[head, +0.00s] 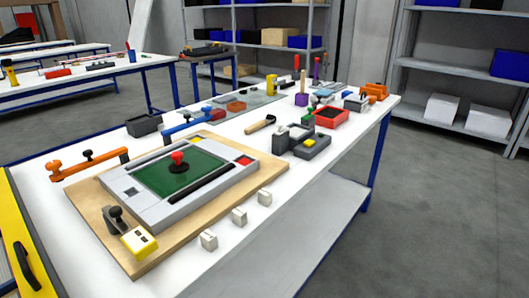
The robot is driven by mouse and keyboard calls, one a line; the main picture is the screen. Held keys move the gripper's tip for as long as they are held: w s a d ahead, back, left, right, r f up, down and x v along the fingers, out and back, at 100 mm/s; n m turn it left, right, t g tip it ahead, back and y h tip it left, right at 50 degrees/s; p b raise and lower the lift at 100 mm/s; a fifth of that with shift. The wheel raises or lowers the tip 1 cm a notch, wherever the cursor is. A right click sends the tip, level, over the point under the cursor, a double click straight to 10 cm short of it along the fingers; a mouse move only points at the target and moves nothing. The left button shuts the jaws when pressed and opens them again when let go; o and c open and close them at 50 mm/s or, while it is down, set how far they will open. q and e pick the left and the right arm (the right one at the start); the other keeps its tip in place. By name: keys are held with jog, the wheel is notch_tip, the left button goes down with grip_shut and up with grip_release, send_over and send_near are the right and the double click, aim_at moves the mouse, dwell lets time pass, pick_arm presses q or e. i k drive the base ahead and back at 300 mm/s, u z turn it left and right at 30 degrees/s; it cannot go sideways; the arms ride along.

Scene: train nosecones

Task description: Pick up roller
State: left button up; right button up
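No object is plainly recognisable as the roller. A small tool with a wooden handle and a dark end (261,124) lies on the white table behind the wooden board; I cannot tell if it is the roller. A long black bar (202,183) lies along the right side of the grey frame, and its kind is also unclear. Several small tools at the far end of the table are too small to make out. Neither of my grippers is in view.
A wooden board (270,176) carries the grey frame with a green panel (160,176) and red knob (178,158). Small light blocks (239,216) line the table's (170,285) right edge. Orange (90,165) and blue (185,124) clamps stand behind. Open floor (440,210) is at right.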

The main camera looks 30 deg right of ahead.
aim_at(271, 118)
jog(key=z, duration=2.75)
jog(key=i, duration=3.2)
jog(key=u, duration=3.45)
